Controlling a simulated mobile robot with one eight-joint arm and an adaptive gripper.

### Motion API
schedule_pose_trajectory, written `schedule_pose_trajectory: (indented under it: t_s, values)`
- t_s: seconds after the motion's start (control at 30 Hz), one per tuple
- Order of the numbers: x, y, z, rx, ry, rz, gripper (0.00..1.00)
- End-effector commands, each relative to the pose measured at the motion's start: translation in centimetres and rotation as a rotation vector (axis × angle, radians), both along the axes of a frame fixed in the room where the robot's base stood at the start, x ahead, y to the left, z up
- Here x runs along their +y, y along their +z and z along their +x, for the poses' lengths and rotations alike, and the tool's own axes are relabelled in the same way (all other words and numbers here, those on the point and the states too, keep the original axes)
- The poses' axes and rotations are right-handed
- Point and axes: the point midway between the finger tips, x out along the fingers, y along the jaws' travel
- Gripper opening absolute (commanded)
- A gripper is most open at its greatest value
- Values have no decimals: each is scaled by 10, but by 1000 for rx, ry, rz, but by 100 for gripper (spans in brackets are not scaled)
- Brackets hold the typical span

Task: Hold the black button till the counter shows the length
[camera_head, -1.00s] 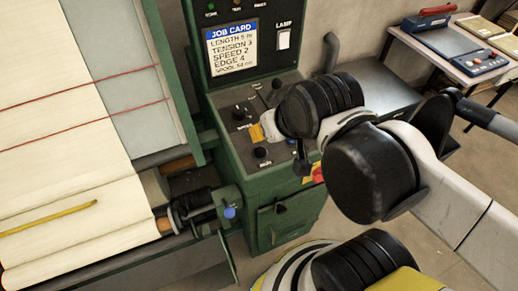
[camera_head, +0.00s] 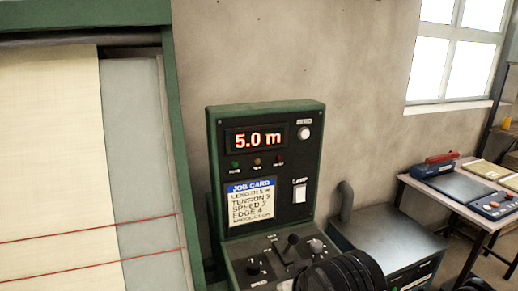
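The counter (camera_head: 257,138) on the green control panel is lit and reads 5.0 m in orange digits. The job card (camera_head: 250,203) below it has a blue heading and its first line reads LENGTH 5 m. I cannot make out the black button; the lower part of the console is cut off by the picture's bottom edge. Black joints of my arm show at the bottom, in front of the console. My gripper itself is below the picture, so what it touches is hidden.
A white lamp switch (camera_head: 299,193) and a pale round button (camera_head: 304,132) are on the panel. Cloth with red lines (camera_head: 60,180) hangs at left. A side table (camera_head: 455,190) stands at right.

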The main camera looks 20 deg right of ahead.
Motion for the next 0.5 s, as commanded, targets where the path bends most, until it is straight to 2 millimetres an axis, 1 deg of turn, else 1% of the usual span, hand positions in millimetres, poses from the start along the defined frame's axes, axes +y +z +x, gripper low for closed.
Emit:
schedule_pose_trajectory:
  t_s: [0.13,0.17,0.2,0.23,0.27,0.5]
  values:
    - [0,0,0,0,0,0,33]
    - [0,0,0,0,0,0,24]
    - [0,0,0,0,0,0,12]
    - [0,0,0,0,0,0,2]
    - [0,0,0,0,0,0,0]
    - [0,0,0,0,0,0,0]
